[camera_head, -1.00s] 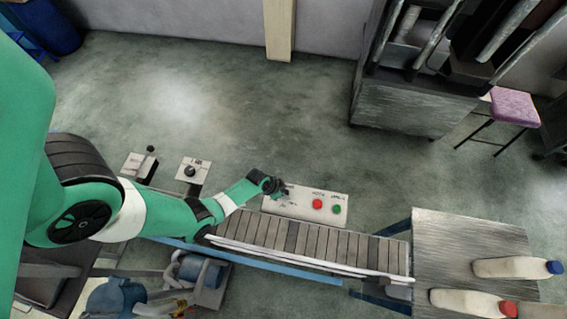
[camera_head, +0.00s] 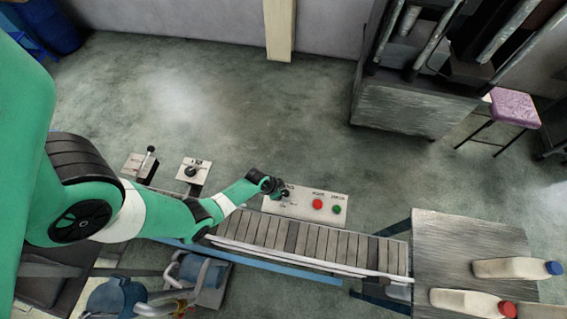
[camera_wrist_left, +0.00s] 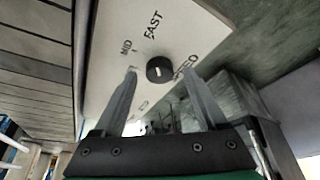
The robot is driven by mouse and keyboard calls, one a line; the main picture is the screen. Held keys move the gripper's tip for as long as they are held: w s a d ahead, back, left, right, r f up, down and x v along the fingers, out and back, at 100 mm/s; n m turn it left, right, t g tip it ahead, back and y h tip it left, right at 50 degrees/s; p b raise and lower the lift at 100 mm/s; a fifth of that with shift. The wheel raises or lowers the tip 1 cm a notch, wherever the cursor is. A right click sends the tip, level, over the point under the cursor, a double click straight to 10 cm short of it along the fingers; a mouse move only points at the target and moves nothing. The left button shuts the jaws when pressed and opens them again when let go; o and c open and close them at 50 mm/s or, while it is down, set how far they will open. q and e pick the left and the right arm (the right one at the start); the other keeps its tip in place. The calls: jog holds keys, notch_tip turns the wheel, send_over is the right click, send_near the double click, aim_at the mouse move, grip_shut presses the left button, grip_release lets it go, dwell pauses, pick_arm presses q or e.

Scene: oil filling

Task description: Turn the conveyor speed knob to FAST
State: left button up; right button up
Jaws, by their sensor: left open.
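The speed knob is a small round black knob (camera_wrist_left: 160,69) with a pale mark, on a white panel in the left wrist view. The word FAST is printed above it and MID to its upper left; other lettering is partly hidden by the fingers. My left gripper (camera_wrist_left: 160,86) is open, with one finger on each side of the knob and gaps between; contact does not show. In the head view the left gripper (camera_head: 273,187) is at the left end of the panel (camera_head: 303,207), beside the small dark knob (camera_head: 286,193). My right gripper is out of view.
A lever box (camera_head: 135,163) and another knob box (camera_head: 192,172) stand left.

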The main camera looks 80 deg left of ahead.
pick_arm(q)
jog(key=p+v, duration=0.3)
jog(key=v, duration=0.3)
jog(key=shift+s+r, duration=0.25)
jog(key=shift+r, duration=0.1)
